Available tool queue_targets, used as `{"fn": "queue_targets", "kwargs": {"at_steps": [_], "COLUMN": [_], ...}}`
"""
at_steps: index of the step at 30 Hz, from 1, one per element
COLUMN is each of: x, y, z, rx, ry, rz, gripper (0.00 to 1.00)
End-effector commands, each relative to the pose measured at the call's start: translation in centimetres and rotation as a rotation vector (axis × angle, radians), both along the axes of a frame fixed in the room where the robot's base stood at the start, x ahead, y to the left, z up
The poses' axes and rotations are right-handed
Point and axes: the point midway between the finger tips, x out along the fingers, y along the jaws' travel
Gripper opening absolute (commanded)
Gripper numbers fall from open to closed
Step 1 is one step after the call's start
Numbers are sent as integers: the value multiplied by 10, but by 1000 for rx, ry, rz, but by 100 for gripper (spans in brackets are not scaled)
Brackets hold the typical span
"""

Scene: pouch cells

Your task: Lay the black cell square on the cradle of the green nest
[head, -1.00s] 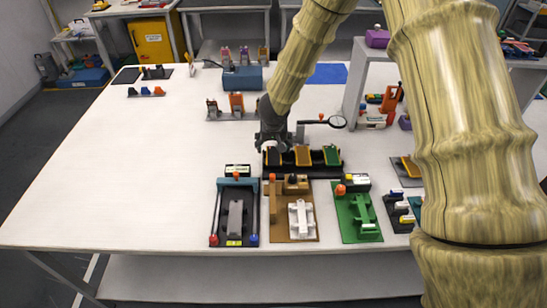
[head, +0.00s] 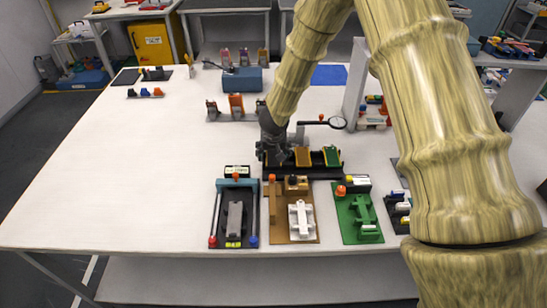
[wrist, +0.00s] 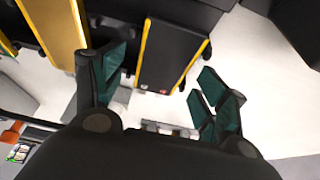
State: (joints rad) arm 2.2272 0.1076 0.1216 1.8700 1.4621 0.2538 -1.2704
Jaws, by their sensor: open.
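The black cell (wrist: 171,55), a dark slab with yellow edges, is in the rack in the wrist view. My gripper (wrist: 160,88) is open and holds nothing. Its green-padded fingers appear on either side of the black cell; I cannot tell how far they are above it. In the head view my gripper (head: 272,152) is over the left end of the rack and hides most of the black cell. The green nest (head: 347,228) lies at the front right of the table. Its green cradle (head: 364,210) is empty.
The dark rack (head: 318,171) also holds an amber cell (head: 302,157) and a green cell (head: 331,157). A brown nest (head: 277,230) and a dark nest (head: 222,225) stand left of the green nest. A magnifier (head: 337,123) stands behind the rack.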

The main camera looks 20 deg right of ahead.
Motion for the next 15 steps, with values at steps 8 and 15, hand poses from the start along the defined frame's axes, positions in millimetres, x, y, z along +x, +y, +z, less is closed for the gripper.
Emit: {"fn": "queue_targets", "kwargs": {"at_steps": [8, 15], "x": [0, 0], "y": [0, 0], "z": [-2, -4], "rx": [0, 0], "ry": [0, 0], "rz": [0, 0], "gripper": [73, 73]}}
